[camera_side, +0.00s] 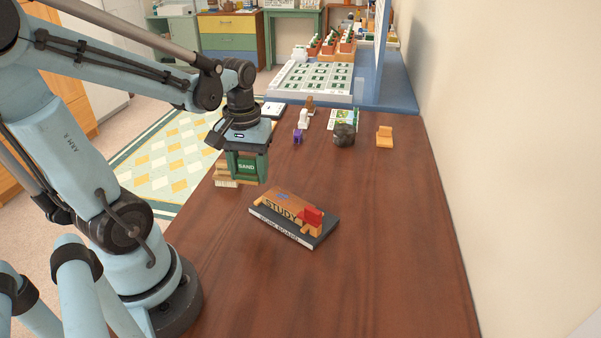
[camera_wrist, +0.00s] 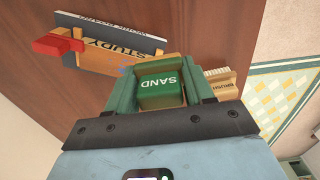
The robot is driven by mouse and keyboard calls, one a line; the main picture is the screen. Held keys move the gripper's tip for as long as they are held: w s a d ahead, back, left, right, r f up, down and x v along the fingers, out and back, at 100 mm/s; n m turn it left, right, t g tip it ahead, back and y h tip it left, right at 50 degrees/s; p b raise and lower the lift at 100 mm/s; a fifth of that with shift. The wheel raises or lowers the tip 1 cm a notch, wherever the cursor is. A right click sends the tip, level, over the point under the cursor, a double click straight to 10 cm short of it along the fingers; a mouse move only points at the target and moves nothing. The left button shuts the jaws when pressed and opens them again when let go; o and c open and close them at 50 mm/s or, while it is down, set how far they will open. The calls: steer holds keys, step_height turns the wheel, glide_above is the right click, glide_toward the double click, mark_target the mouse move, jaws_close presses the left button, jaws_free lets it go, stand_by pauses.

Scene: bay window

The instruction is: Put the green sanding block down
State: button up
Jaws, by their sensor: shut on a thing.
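The green sanding block (camera_side: 247,167), marked SAND, is held between the green fingers of my gripper (camera_side: 248,170). My gripper is shut on it, near the left edge of the brown table. In the wrist view the block (camera_wrist: 161,83) sits between the two fingertips (camera_wrist: 160,90). A wooden brush (camera_side: 225,174) lies right beside and partly behind my gripper in the side view. Its bristled end, marked BRUSH, shows in the wrist view (camera_wrist: 221,85). I cannot tell whether the block touches anything below it.
A dark round object (camera_side: 344,135), an orange chair-like piece (camera_side: 384,137) and a purple item (camera_side: 298,136) stand farther back. The table's front right is clear.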

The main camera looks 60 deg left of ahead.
glide_above(233, 195)
step_height(233, 195, down, 5)
steer(key=shift+f, duration=2.15)
steer(key=shift+f, duration=0.35)
steer(key=o, duration=1.1)
steer(key=shift+f, duration=0.1)
steer(key=shift+c, duration=0.2)
steer(key=shift+o, duration=0.2)
step_height(233, 195, up, 13)
steer(key=shift+f, duration=0.15)
steer(key=w+d+r+m+t, duration=0.1)
steer(key=w+d+m+t, duration=0.1)
steer(key=d, duration=0.8)
steer(key=w+d+r+m+t, duration=0.1)
steer(key=w+d+m+t, duration=0.2)
steer(key=d+m+t, duration=0.2)
steer(key=d+m, duration=0.2)
steer(key=d, duration=0.2)
steer(key=shift+w+d, duration=0.35)
steer(key=shift+d, duration=0.05)
